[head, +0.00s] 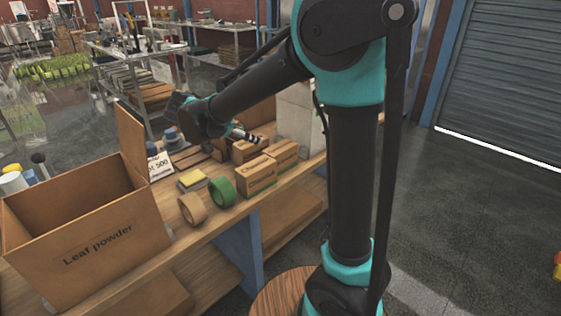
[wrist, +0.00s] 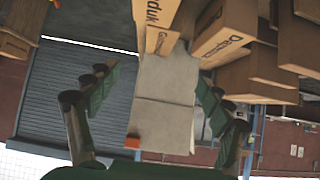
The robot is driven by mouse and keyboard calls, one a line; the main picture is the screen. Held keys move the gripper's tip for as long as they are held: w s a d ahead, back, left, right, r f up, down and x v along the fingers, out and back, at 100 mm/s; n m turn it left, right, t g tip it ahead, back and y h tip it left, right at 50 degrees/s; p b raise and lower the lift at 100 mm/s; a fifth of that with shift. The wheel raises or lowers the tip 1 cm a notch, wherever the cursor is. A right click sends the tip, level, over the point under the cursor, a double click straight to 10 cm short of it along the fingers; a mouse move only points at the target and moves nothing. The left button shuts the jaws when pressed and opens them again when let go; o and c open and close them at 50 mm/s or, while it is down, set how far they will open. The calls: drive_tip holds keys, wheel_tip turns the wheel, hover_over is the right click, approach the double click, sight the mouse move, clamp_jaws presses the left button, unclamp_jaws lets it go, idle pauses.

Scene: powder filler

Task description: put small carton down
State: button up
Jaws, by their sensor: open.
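Small brown cartons stand together on the wooden bench in the head view: a front one (head: 256,176), one behind it to the right (head: 284,153) and one further back (head: 246,150). My gripper (head: 258,140) is by the back carton, partly hidden by my arm. In the wrist view my gripper (wrist: 157,80) is open, with its green-padded fingers apart and no carton held between them. Two printed cartons, one narrow (wrist: 155,25) and one wider (wrist: 224,30), show at the top, beyond the fingertips. I cannot tell which carton was handled.
A large open "Leaf powder" box (head: 95,240) stands at the bench's left. A tan tape roll (head: 192,209) and a green one (head: 222,191) lie in front of the cartons. A pale box (head: 297,115) stands behind them.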

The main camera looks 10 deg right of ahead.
sight(279, 147)
drive_tip(key=x, duration=1.7)
drive_tip(key=shift+d, duration=0.15)
drive_tip(key=shift+c, duration=0.6)
drive_tip(key=shift+r, duration=0.1)
clamp_jaws()
